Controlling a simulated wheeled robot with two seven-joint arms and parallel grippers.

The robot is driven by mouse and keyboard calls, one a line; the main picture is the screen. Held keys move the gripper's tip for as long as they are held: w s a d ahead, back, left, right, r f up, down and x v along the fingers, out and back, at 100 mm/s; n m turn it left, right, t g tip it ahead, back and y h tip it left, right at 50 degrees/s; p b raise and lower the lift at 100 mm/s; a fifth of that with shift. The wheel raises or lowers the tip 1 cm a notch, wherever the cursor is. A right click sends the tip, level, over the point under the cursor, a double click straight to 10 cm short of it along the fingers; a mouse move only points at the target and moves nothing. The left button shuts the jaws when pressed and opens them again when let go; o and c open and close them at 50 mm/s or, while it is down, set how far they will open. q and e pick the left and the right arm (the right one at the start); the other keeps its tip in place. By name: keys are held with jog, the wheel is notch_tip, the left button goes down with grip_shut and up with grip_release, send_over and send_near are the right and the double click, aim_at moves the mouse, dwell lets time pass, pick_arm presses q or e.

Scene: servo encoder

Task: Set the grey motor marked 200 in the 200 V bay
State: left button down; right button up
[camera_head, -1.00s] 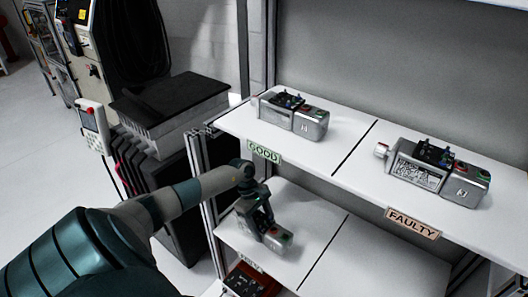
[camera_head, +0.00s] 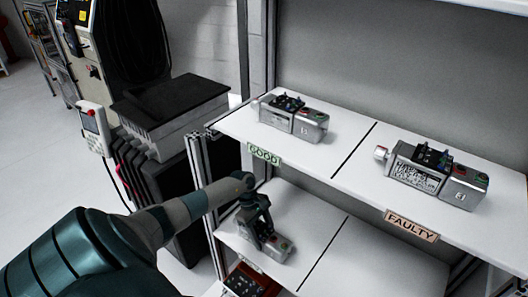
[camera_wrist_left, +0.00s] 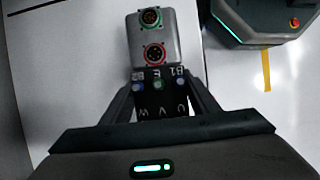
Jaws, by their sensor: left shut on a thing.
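My left gripper (camera_head: 258,225) is shut on a grey motor (camera_head: 277,248) over the left part of the lower shelf (camera_head: 312,222). In the left wrist view the fingers close on the motor's dark terminal block (camera_wrist_left: 160,100), lettered U, V, W. Beyond it the motor's grey end (camera_wrist_left: 154,33) shows a green-ringed and a red-ringed connector. I cannot tell whether the motor touches the shelf. No 200 marking or 200 V label is readable. My right gripper is not in view.
One motor (camera_head: 311,124) lies on the upper shelf by the GOOD label (camera_head: 264,153), another (camera_head: 416,172) by the FAULTY label (camera_head: 411,224). A dark line divides each shelf. The lower shelf's right part (camera_head: 375,262) is clear. A red-edged unit (camera_head: 247,283) sits below.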

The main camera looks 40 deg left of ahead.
aim_at(262, 230)
pick_arm(q)
jog(key=shift+w+r, duration=0.1)
jog(key=c, duration=0.7)
grip_release()
jog(key=shift+c, duration=0.2)
jog(key=shift+o, duration=0.2)
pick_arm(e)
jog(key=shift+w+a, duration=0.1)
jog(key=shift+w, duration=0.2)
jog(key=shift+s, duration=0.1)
pick_arm(q)
jog(key=shift+a+r, duration=0.2)
jog(key=shift+r, duration=0.2)
jog(key=b+v, duration=0.2)
jog(key=v, duration=0.4)
jog(key=shift+r, duration=0.3)
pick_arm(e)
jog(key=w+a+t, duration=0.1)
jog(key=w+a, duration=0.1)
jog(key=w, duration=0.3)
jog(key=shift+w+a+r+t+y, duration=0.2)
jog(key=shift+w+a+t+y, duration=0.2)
